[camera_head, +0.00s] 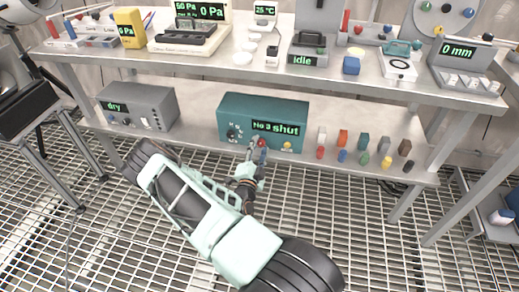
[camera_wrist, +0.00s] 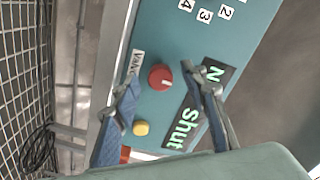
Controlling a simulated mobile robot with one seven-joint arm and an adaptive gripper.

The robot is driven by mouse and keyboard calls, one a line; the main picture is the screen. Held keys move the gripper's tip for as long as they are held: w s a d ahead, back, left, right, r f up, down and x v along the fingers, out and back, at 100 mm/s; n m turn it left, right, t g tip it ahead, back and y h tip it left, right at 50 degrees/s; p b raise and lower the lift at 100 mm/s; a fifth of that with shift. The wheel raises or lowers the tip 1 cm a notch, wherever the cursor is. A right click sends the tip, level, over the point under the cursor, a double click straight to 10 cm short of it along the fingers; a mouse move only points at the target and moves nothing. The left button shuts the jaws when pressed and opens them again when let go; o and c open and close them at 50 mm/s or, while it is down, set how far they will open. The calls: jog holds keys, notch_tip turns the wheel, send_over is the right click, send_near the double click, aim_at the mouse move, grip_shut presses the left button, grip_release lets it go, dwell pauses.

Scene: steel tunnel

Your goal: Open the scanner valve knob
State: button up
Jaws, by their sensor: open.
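The scanner is a teal box (camera_head: 262,107) on the lower shelf, and its display (camera_head: 277,128) reads "No 3 shut". In the wrist view, a red round knob (camera_wrist: 160,77) with a pale pointer mark sits on the teal face (camera_wrist: 165,35), beside a partly hidden label (camera_wrist: 137,62) that looks like "Valve". My gripper (camera_wrist: 161,74) is open, with one finger on each side of the red knob in the picture. I cannot tell whether the fingers touch it. In the head view my gripper (camera_head: 257,146) is at the box's front and partly hides the knob.
A yellow button (camera_wrist: 141,128) is close to the red knob. A black dial (camera_head: 232,134) is on the box's left. A grey box (camera_head: 140,105) reading "dry" stands left. Several small coloured pieces (camera_head: 363,150) stand right. The upper shelf (camera_head: 270,75) overhangs the box.

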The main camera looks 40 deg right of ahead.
jog(key=shift+w+d, duration=0.1)
jog(key=shift+d, duration=0.05)
jog(key=shift+c, duration=0.4)
grip_shut()
